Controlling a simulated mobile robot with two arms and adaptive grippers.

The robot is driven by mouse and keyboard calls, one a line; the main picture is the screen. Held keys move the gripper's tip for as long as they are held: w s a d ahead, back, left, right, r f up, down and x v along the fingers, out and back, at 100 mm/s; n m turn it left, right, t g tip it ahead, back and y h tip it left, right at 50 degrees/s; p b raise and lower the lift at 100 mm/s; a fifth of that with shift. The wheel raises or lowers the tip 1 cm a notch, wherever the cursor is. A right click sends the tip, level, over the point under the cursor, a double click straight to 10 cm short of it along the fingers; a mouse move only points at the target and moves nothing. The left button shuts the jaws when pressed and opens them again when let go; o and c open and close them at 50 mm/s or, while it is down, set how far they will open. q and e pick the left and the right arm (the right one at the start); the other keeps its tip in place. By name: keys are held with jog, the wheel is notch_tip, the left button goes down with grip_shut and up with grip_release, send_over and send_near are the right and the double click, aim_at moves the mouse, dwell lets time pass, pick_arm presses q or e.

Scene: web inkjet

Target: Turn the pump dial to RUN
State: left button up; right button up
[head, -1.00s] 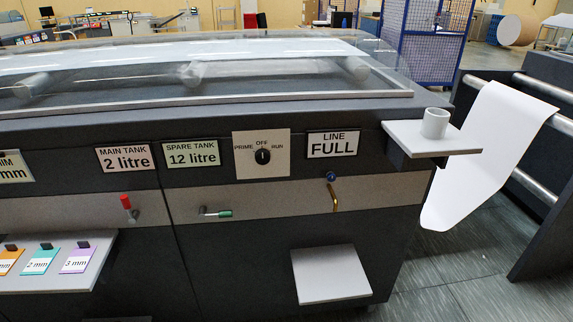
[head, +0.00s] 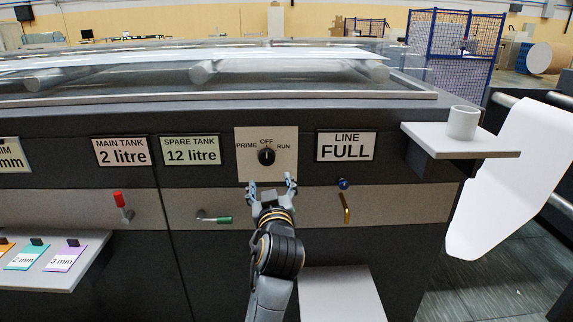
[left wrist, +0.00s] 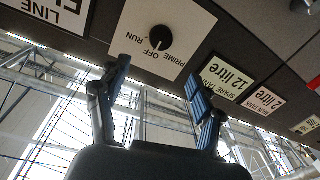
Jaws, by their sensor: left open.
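The pump dial (head: 266,156) is a black round knob on a white plate (head: 247,170) marked PRIME, OFF and RUN. Its white mark points up at OFF. My left gripper (head: 271,183) is open and empty just below the dial, fingers spread and pointing up, apart from the knob. In the left wrist view the dial (left wrist: 160,38) lies beyond the open fingers of my left gripper (left wrist: 157,67), with its mark toward OFF. My right gripper is not in view.
A LINE FULL sign (head: 346,146) is right of the dial, and a SPARE TANK sign (head: 191,150) left. A green-handled lever (head: 223,219) and a brass lever (head: 346,208) flank my arm. A grey shelf with a cup (head: 463,122) juts out at right.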

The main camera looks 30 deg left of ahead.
aim_at(267, 158)
pick_arm(q)
jog(key=p+x, duration=0.2)
jog(key=x, duration=1)
jog(key=shift+w+a, duration=0.45)
jog(key=shift+w, duration=0.1)
jog(key=shift+c, duration=0.4)
jog(key=c, duration=1.1)
